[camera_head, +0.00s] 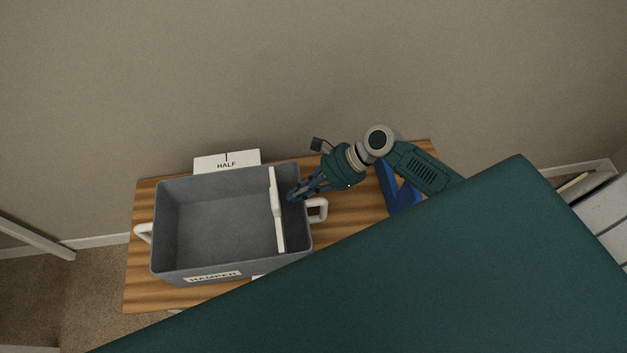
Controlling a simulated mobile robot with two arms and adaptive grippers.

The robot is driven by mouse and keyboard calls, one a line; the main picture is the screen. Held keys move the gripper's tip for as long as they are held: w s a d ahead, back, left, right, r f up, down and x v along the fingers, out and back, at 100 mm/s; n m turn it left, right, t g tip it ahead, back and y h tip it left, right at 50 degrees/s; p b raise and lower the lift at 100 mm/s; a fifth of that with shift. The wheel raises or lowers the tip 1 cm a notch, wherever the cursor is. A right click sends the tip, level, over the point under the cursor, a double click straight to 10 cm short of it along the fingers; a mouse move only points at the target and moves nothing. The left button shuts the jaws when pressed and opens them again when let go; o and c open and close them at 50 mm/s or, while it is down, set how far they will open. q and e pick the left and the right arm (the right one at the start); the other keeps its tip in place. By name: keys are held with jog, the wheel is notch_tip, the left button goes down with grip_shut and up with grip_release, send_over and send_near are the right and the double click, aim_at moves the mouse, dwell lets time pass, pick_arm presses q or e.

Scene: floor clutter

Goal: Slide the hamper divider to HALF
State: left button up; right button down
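The grey hamper (215,227) sits on a wooden table, its HAMPER label (213,277) on the front wall. Its white divider (277,225) stands across the inside near the right end, well right of the HALF mark. The white HALF card (227,161) stands behind the back wall, with a short black line above the word. My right gripper (293,196) is over the hamper's right end, just right of the divider. Whether its fingers touch the divider, or are parted, is too small to tell. My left gripper is not in view.
The wooden table top (353,214) has free room right of the hamper, where a blue object (399,190) is partly hidden behind my arm. White handles (317,210) stick out at both hamper ends. A wall rises behind. My dark green body covers the lower right.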

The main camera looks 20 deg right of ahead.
jog(key=shift+w+a, duration=0.15)
jog(key=shift+a, duration=0.5)
jog(key=w+a+p, duration=0.3)
jog(key=a+p, duration=0.1)
jog(key=a, duration=0.8)
jog(key=shift+w+a+p, duration=0.25)
jog(key=shift+p, duration=0.15)
jog(key=shift+d, duration=0.1)
